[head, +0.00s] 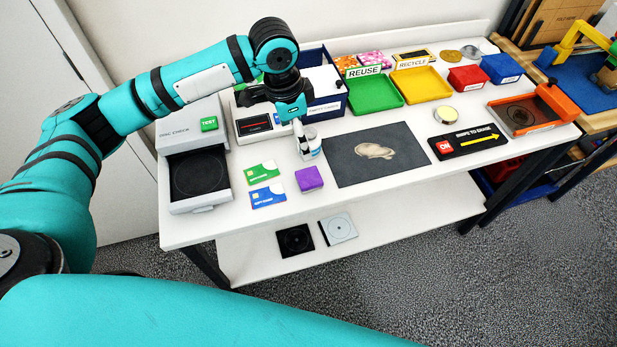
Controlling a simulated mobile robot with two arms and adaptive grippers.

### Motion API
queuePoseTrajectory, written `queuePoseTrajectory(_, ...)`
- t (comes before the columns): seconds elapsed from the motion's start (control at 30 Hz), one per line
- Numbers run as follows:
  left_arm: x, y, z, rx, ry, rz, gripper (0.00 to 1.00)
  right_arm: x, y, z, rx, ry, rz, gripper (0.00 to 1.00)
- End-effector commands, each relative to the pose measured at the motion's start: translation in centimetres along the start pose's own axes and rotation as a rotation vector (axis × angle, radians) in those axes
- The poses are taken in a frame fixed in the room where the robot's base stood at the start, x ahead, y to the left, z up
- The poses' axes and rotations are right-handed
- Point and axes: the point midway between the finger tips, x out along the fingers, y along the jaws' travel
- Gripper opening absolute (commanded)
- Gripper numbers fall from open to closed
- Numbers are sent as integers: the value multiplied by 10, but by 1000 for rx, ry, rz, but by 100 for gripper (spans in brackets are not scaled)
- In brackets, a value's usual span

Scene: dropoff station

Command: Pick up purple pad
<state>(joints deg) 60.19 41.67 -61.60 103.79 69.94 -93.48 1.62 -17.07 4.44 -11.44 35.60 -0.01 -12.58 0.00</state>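The purple pad (309,179) is a small square block lying flat near the front edge of the white table (235,224). It sits between two cards on its left and a dark mat on its right. My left gripper (303,150) points down just behind the pad, apart from it in the picture. My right gripper is not in view.
A green card (261,172) and a blue card (267,196) lie left of the pad. The dark mat (350,176) bears a beige stain. A disc checker (195,205) stands at left. Green (375,107) and yellow (421,99) trays are behind. Two disc cases lie on the lower shelf.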

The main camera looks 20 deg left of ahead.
Motion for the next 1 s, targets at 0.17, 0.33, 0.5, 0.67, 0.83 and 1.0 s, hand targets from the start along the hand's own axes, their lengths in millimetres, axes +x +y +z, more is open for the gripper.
queuePoseTrajectory(0.17,34,2,0,-1,-4,5,85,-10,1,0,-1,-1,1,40)
queuePoseTrajectory(0.33,72,2,0,0,-3,4,85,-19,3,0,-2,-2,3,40)
queuePoseTrajectory(0.5,102,2,0,0,0,2,85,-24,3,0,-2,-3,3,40)
queuePoseTrajectory(0.67,114,2,-1,2,2,1,85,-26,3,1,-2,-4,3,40)
queuePoseTrajectory(0.83,129,4,2,1,-2,2,85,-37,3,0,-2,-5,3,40)
queuePoseTrajectory(1.0,156,5,3,1,-1,2,85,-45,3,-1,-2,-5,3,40)
